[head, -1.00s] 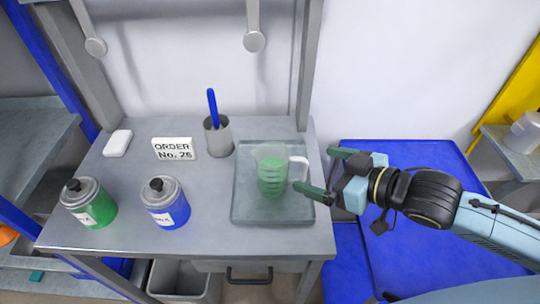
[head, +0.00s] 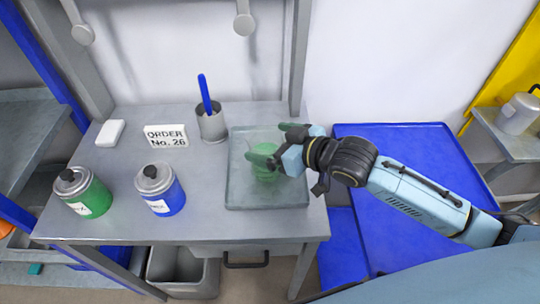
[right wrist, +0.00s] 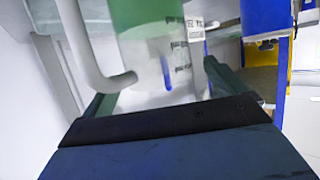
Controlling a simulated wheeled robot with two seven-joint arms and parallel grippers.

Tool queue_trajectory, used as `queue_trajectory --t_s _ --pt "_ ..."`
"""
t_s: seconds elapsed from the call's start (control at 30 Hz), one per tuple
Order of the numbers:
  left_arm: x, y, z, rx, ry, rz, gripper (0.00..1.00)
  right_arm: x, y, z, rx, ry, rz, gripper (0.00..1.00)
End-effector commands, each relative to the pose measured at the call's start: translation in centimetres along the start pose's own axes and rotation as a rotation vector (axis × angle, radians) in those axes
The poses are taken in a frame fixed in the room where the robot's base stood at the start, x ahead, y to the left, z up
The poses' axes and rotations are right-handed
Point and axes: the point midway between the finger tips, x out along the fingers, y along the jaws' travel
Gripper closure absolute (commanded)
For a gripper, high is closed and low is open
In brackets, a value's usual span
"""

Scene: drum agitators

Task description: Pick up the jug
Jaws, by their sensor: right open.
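The jug (head: 263,174) is clear with green liquid or markings and stands on the grey tray (head: 240,198) on the bench. In the head view my right gripper (head: 270,145) is over its right side and hides its handle and part of its body. In the right wrist view the jug (right wrist: 150,50) fills the upper middle, with its white handle (right wrist: 88,50) to the left. My right gripper (right wrist: 170,85) is open, with its green fingers at either side of the jug and handle. My left gripper is not in view.
A green can (head: 88,195) and a blue can (head: 160,190) stand on the left of the bench. An order sign (head: 166,137) and a white block (head: 110,133) are at the back left.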

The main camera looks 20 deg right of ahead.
Motion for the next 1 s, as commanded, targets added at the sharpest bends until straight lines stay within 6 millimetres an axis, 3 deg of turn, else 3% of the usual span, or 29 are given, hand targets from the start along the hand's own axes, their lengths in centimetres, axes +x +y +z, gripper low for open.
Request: queue_trajectory --t_s 0.13,0.4,1.0 --pt "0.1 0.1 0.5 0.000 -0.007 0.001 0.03 1.6 0.1 0.0 0.000 0.001 0.001 0.04" --pt "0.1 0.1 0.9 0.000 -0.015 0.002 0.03 1.8 0.0 0.1 -0.001 0.000 0.000 0.05" --pt "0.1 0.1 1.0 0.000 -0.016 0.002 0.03 1.8 0.1 -0.1 -0.002 0.003 0.001 0.81"
